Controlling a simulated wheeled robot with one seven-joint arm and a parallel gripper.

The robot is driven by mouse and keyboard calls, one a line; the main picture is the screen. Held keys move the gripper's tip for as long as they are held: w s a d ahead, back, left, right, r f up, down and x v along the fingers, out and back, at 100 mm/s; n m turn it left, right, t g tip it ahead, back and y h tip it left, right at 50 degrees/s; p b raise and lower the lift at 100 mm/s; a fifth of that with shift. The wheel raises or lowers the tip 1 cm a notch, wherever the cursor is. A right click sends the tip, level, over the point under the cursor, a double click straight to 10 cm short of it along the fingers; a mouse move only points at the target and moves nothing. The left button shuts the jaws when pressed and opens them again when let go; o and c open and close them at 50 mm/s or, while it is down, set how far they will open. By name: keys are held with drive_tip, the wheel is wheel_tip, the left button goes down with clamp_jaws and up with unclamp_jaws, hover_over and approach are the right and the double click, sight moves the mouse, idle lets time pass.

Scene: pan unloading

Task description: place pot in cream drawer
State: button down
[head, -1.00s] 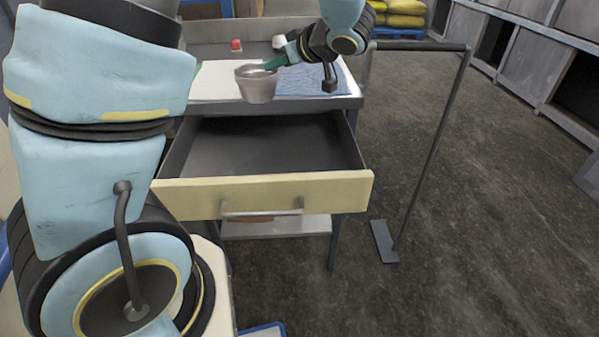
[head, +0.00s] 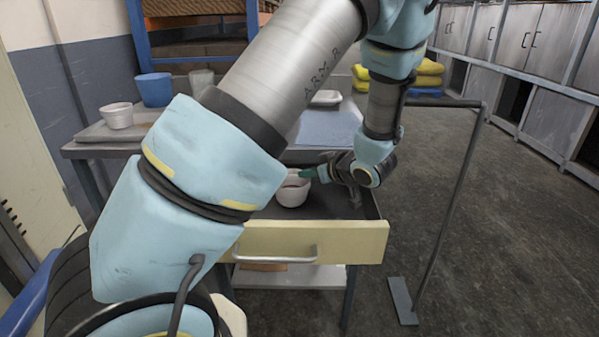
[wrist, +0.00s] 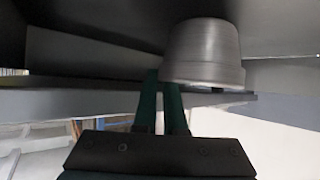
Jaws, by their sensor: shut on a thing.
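The pot (head: 292,192) is a small pale grey metal vessel, upright in the head view, over the back part of the open cream drawer (head: 330,245). My gripper (head: 308,174), with green fingers, is shut on the pot's right side near the rim. In the wrist view the pot (wrist: 203,50) shows at the tips of the green fingers (wrist: 162,100). I cannot tell whether the pot touches the drawer floor. My arm hides the drawer's left part.
The worktop (head: 325,128) lies behind the drawer, with a blue bucket (head: 155,89) and a white bowl (head: 117,115) at its left. A metal post stand (head: 445,200) rises right of the drawer. Open floor lies further right.

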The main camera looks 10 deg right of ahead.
drive_tip(key=shift+w+a+r, duration=0.1)
drive_tip(key=shift+w+a, duration=0.15)
drive_tip(key=shift+w, duration=0.15)
drive_tip(key=x, duration=0.3)
drive_tip(key=shift+w+r+p, duration=0.15)
drive_tip(key=shift+r+p, duration=0.1)
drive_tip(key=shift+p, duration=0.15)
drive_tip(key=shift+f, duration=0.2)
drive_tip(key=shift+f, duration=0.2)
drive_tip(key=c, duration=1)
unclamp_jaws()
drive_tip(key=shift+r, duration=0.1)
